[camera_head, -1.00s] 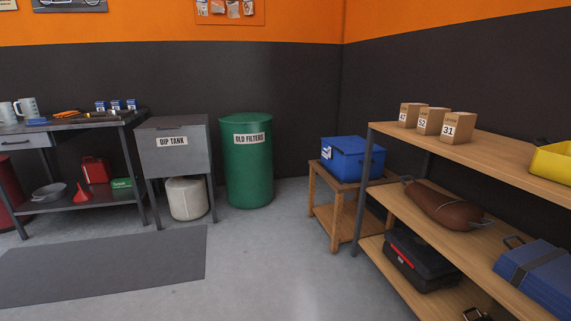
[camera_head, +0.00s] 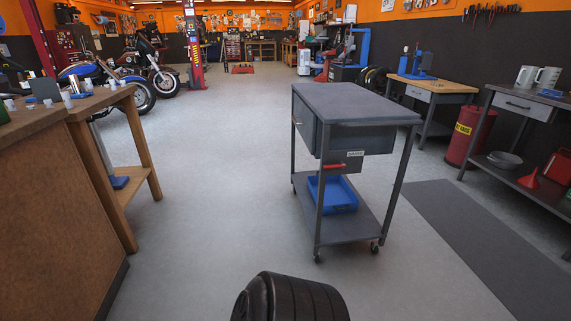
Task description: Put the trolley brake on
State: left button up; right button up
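A grey metal trolley (camera_head: 360,100) on small castors stands on the floor ahead, slightly right of the middle. It has a flat bare top, a drawer box below it, and a lower shelf holding a blue tray (camera_head: 333,195). A small red lever (camera_head: 334,167) sticks out under the drawer, next to a white label (camera_head: 355,154) that looks like "BRAKE". Neither of my grippers is in view.
A wooden counter (camera_head: 50,200) with cups stands close on the left, motorcycles (camera_head: 105,80) behind it. A workbench (camera_head: 520,108) and a dark floor mat (camera_head: 470,240) are on the right. The floor between counter and trolley is clear.

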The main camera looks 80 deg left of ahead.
aim_at(335, 166)
jog(key=j+u, duration=0.2)
jog(key=u, duration=0.25)
jog(key=j+u, duration=0.15)
jog(key=u, duration=0.25)
jog(key=j+u, duration=0.2)
jog(key=u, duration=0.25)
jog(key=i+j+u, duration=0.1)
jog(key=u, duration=0.3)
jog(key=i+j+u, duration=0.1)
jog(key=u, duration=0.35)
jog(key=i+l, duration=0.15)
jog(key=l, duration=0.25)
jog(key=l+u, duration=0.15)
jog(key=u, duration=0.15)
jog(key=i+l+u, duration=0.1)
jog(key=u, duration=1.2)
